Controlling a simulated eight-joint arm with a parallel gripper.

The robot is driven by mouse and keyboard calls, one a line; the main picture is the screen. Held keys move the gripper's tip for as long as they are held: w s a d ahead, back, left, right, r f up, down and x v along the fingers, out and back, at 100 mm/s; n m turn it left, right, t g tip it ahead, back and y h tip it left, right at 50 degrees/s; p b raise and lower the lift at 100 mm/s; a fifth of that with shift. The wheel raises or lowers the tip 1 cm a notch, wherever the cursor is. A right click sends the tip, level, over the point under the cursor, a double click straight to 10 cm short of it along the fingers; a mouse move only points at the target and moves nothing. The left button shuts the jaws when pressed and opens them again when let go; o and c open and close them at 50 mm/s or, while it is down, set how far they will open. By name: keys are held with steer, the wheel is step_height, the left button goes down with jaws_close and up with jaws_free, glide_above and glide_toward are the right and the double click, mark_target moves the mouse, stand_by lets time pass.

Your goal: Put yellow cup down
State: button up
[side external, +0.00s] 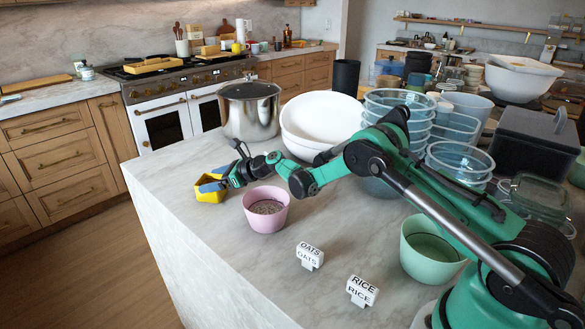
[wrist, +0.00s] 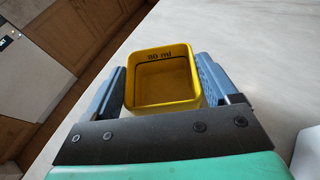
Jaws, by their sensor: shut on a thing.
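The yellow cup (wrist: 163,103) is square, with "80 ml" printed inside its rim, and looks empty. In the wrist view it sits between the two blue fingers of my gripper (wrist: 163,88), which is shut on it. In the side external view the yellow cup (side external: 209,189) is at the left edge of the marble island, with my gripper (side external: 212,186) around it. I cannot tell whether its base touches the counter.
A pink bowl (side external: 265,210) with grainy contents stands just right of my gripper. OATS (side external: 310,256) and RICE (side external: 361,291) signs and a green bowl (side external: 430,250) stand nearer the front. A steel pot (side external: 250,112) and white bowl (side external: 318,125) stand behind. The island's front left (side external: 215,260) is clear.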

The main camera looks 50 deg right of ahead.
steer(key=o, duration=1.1)
steer(key=shift+o, duration=0.2)
steer(key=shift+v, duration=2.85)
steer(key=shift+r, duration=0.1)
